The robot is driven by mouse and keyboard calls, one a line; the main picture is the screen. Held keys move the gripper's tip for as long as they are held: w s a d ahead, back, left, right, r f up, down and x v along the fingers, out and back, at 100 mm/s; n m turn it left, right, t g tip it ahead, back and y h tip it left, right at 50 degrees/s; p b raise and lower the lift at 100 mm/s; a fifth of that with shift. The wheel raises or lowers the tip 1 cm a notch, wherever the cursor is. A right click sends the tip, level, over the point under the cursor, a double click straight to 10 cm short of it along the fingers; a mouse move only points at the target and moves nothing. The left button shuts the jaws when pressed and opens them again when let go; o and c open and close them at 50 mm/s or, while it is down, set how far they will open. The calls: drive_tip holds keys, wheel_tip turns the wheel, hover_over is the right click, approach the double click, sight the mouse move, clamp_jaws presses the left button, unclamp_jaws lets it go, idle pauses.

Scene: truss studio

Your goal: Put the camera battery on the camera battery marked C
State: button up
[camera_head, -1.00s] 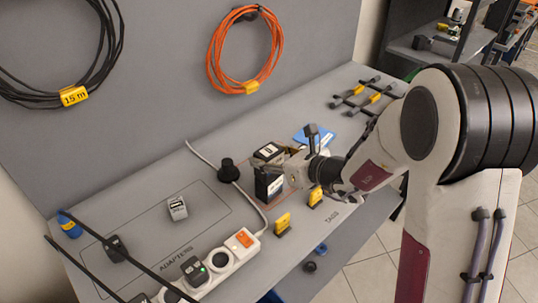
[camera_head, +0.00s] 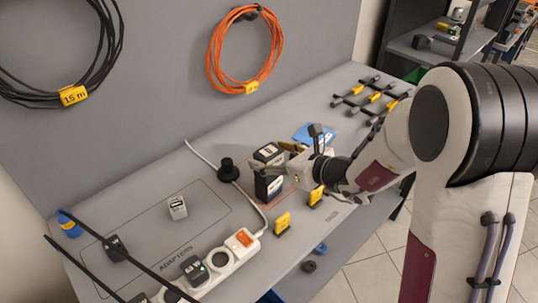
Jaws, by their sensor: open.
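Two dark camera batteries with pale labels stand close together on the grey bench. The nearer battery (camera_head: 268,187) is upright, with a white band on its side. The other battery (camera_head: 268,154) is just behind it, with a pale label on its top. I cannot read a letter on either at this size. My gripper (camera_head: 289,164) is open just to the right of the two batteries, its fingers pointing left toward them. The fingertips are small and partly lost against the batteries, so I cannot tell whether they touch.
A black round knob-like piece (camera_head: 228,170) and a white cable stand left of the batteries. Yellow clips (camera_head: 282,223) stand near the front edge. A power strip (camera_head: 218,268) with plugs lies front left. A blue cloth-like item (camera_head: 312,133) lies behind the gripper.

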drive_tip(key=v, duration=1.1)
drive_tip(key=shift+a, duration=0.1)
idle(0.6)
drive_tip(key=s+a+r+n+g, duration=0.2)
drive_tip(key=s+n+g, duration=0.1)
drive_tip(key=s+n, duration=0.45)
drive_tip(key=s+a+r+n+g, duration=0.1)
drive_tip(key=s+a+n+g, duration=0.15)
drive_tip(key=s+n, duration=0.55)
drive_tip(key=s+d+r+n+t+h, duration=0.1)
drive_tip(key=s+d+r+n+h, duration=0.1)
drive_tip(key=s+d+n+h, duration=0.7)
drive_tip(key=s+d+n, duration=0.2)
drive_tip(key=d, duration=0.4)
drive_tip(key=shift+d+h, duration=0.3)
drive_tip(key=shift+d, duration=0.1)
